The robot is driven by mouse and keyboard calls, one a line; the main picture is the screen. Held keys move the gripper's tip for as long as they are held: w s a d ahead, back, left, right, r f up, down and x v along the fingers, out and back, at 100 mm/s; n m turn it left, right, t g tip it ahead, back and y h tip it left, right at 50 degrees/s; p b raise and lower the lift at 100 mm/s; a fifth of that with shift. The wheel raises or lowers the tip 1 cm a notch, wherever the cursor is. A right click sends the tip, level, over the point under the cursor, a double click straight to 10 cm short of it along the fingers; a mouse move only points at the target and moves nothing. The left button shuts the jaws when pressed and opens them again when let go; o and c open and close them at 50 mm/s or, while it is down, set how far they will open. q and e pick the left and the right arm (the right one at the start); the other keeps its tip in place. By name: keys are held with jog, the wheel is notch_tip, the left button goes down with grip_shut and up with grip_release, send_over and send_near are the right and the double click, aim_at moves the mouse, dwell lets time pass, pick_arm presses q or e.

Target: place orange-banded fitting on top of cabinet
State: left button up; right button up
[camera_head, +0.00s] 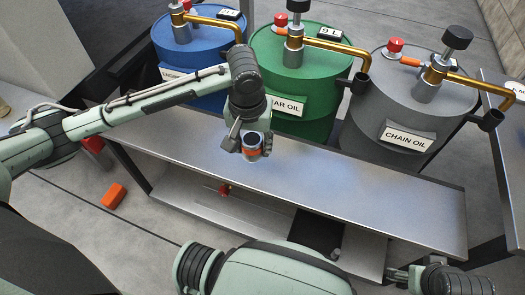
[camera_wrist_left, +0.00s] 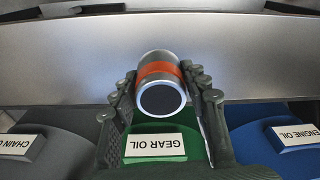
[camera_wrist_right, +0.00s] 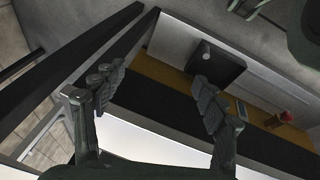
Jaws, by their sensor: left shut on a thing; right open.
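The fitting (camera_head: 252,149), a short silver cylinder with an orange band, is held by my left gripper (camera_head: 250,138) over the grey metal bench in front of the drums. In the left wrist view the fitting (camera_wrist_left: 160,85) sits between both fingers of my left gripper (camera_wrist_left: 160,90), its dark round end facing the camera. My right gripper (camera_wrist_right: 150,88) is open and empty in the right wrist view. I cannot tell for sure which surface is the cabinet top; a pale grey surface (camera_head: 25,85) shows at the far left.
The metal bench top (camera_head: 360,190) is bare. Behind it stand blue (camera_head: 195,45), green (camera_head: 285,65) and grey (camera_head: 400,100) oil drums with brass taps. A red knob (camera_head: 224,189) and a black square (camera_head: 316,229) lie lower in front. An orange block (camera_head: 113,196) is on the floor.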

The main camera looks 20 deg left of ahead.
pick_arm(q)
send_over(263, 159)
notch_tip(263, 159, down, 3)
jog(key=shift+w+d+r, duration=0.1)
jog(key=shift+r, duration=0.05)
notch_tip(263, 159, down, 3)
jog(key=shift+f+b, duration=0.1)
jog(key=shift+b, duration=0.5)
jog(key=shift+f, duration=0.35)
pick_arm(e)
jog(key=v, duration=0.3)
jog(key=shift+d+r, duration=0.3)
jog(key=shift+r, duration=0.05)
jog(key=shift+r, duration=0.1)
pick_arm(q)
jog(key=o, duration=0.8)
jog(key=shift+f, duration=0.15)
jog(key=o, duration=0.5)
jog(key=shift+c, duration=0.2)
pick_arm(e)
jog(key=shift+f, duration=0.4)
